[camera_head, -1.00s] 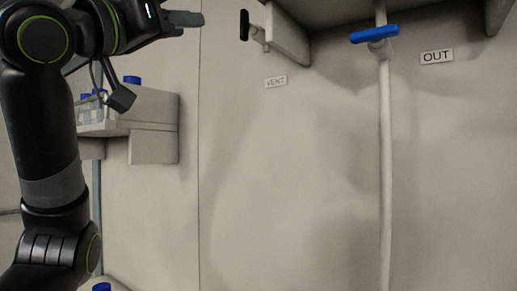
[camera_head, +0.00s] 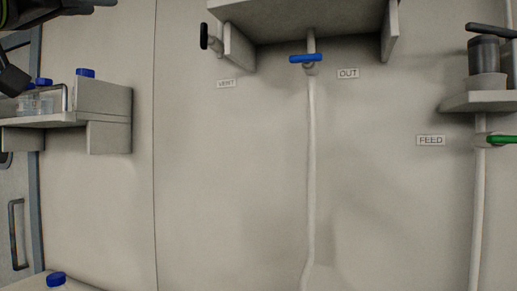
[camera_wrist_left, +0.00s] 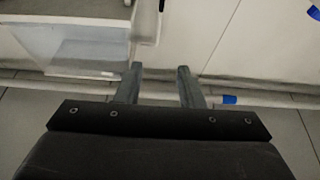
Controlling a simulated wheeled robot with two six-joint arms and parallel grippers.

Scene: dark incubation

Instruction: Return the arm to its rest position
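My left gripper (camera_wrist_left: 160,82) shows in the left wrist view with its two fingers apart and nothing between them. Beyond the fingers are a pale wall and floor with a thin pale pipe. In the head view only dark parts of my left arm show at the upper left edge, and its fingertips are out of frame. My right arm is not in either view.
A shelf (camera_head: 108,120) with blue-capped bottles is at the left. A blue valve handle (camera_head: 305,59), black handle (camera_head: 204,36) and green handle (camera_head: 503,139) are on the wall fittings. A blue-capped bottle (camera_head: 56,281) is at the lower left. The wall's middle is clear.

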